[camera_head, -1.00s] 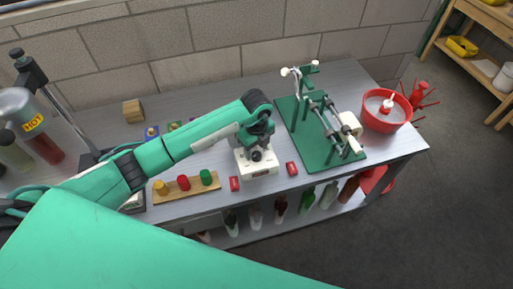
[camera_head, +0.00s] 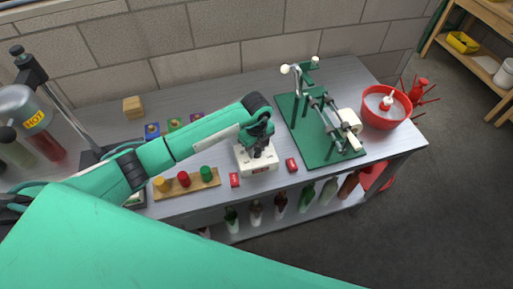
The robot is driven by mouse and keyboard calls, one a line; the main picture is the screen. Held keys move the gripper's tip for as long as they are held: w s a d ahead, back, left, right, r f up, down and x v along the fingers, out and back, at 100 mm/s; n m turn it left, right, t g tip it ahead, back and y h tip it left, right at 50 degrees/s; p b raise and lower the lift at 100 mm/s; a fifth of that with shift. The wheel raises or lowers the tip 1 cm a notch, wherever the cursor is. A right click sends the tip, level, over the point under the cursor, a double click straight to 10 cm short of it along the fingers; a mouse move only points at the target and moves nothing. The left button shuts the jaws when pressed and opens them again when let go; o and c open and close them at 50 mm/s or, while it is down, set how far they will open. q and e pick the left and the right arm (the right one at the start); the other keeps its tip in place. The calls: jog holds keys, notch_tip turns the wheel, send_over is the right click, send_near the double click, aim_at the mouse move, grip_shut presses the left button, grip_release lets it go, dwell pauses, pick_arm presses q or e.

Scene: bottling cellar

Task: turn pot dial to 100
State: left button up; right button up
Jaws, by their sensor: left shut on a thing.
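The pot dial's white box (camera_head: 259,168) stands on the grey metal bench, near the front edge at the middle. My left arm reaches over it from the left. My left gripper (camera_head: 258,153) points down onto the top of the box and is shut on the dial there. The fingers and wrist hide the dial, so its setting cannot be read. A small display shows on the front face of the box, too small to read. My right gripper is not in view.
A wooden strip with coloured knobs (camera_head: 188,186) lies left. A green-based bottling rig (camera_head: 330,150) stands right, with a red bowl (camera_head: 370,119) beyond. Bottles (camera_head: 256,213) stand on the shelf below.

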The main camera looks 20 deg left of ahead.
pick_arm(q)
jog(key=shift+w+f+m+b, duration=0.1)
jog(key=shift+f+m+b, duration=0.05)
jog(key=shift+m+b, duration=0.95)
jog(key=m+b, duration=1.3)
jog(key=b, duration=0.2)
jog(key=shift+f, duration=0.1)
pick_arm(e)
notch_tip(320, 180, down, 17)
pick_arm(q)
jog(key=m+b, duration=0.4)
jog(key=shift+m+b, duration=0.7)
jog(key=m+b, duration=0.2)
jog(key=shift+r+m+b, duration=0.25)
jog(key=shift+m+b, duration=0.05)
jog(key=shift+b, duration=0.05)
jog(key=shift+r+m, duration=0.1)
jog(key=shift+m, duration=0.2)
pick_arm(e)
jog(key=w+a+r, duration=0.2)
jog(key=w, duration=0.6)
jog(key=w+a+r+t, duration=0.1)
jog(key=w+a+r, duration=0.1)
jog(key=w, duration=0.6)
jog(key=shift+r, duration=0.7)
pick_arm(q)
jog(key=o, duration=1)
jog(key=shift+c, duration=0.2)
